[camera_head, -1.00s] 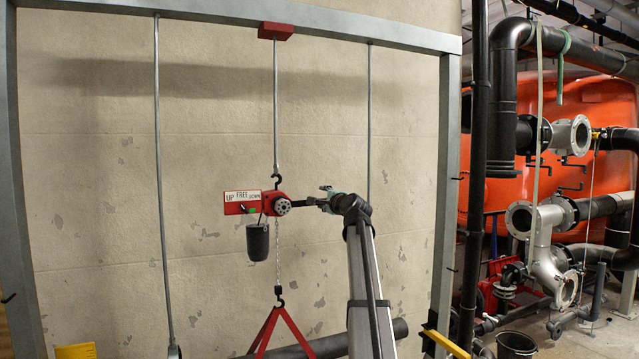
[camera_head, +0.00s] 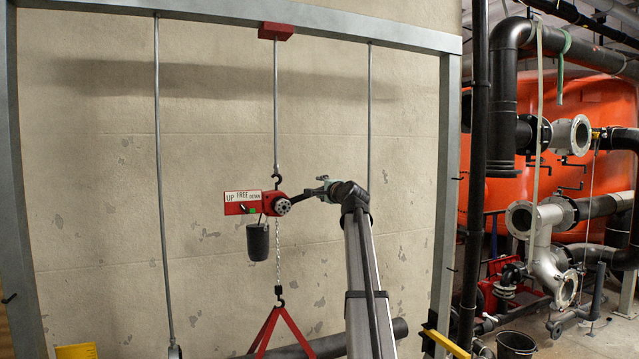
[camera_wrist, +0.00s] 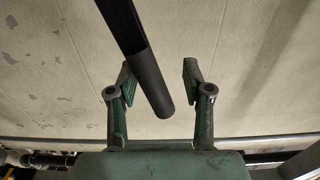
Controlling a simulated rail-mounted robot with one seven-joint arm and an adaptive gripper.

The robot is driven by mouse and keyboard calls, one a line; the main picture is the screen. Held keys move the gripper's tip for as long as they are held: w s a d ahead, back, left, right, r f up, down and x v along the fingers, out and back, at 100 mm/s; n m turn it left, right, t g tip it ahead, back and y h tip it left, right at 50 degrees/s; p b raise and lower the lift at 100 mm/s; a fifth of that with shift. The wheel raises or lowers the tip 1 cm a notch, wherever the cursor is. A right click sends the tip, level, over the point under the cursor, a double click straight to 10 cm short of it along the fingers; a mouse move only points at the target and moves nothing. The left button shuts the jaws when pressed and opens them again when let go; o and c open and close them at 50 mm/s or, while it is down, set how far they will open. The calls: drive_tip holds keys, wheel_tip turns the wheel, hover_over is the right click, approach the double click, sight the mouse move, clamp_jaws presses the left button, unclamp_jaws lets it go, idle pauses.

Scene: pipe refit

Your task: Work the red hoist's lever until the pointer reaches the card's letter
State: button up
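The red hoist (camera_head: 271,204) hangs from a rod by a hook. Its plate carries a white card (camera_head: 243,196) reading UP, FREE, DOWN; a small green mark shows below it. I cannot make out the pointer or a target letter. The dark lever (camera_head: 302,197) points right and slightly up. My gripper (camera_head: 323,188) is at its free end. In the wrist view the lever (camera_wrist: 148,75) runs in from the top, its end between my open fingers (camera_wrist: 160,92). Gaps show on both sides, wider on the right.
A dark pot (camera_head: 258,243) hangs below the hoist, and a chain (camera_head: 278,262) leads down to a red sling (camera_head: 268,330) round a dark pipe. Vertical rods (camera_head: 370,130) stand either side. A grey frame (camera_head: 447,180) bounds the area, with a wall close behind.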

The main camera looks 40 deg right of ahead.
drive_tip(key=shift+s+d+f+m, duration=0.15)
drive_tip(key=shift+f+m, duration=0.1)
drive_tip(key=shift+f, duration=0.35)
drive_tip(key=shift+w+d+f+m, duration=0.1)
drive_tip(key=shift+f+m, duration=0.1)
drive_tip(key=shift+f, duration=0.45)
drive_tip(key=shift+s+d+f+m, duration=0.15)
drive_tip(key=shift+f+m, duration=0.1)
drive_tip(key=shift+f, duration=0.35)
drive_tip(key=shift+w, duration=0.1)
drive_tip(key=shift+m, duration=0.7)
wheel_tip(320, 180, down, 4)
drive_tip(key=shift+f, duration=0.1)
drive_tip(key=f, duration=0.2)
drive_tip(key=a+f+m, duration=0.1)
drive_tip(key=shift+w+a+f, duration=0.15)
drive_tip(key=shift+f, duration=0.2)
drive_tip(key=shift+m, duration=0.3)
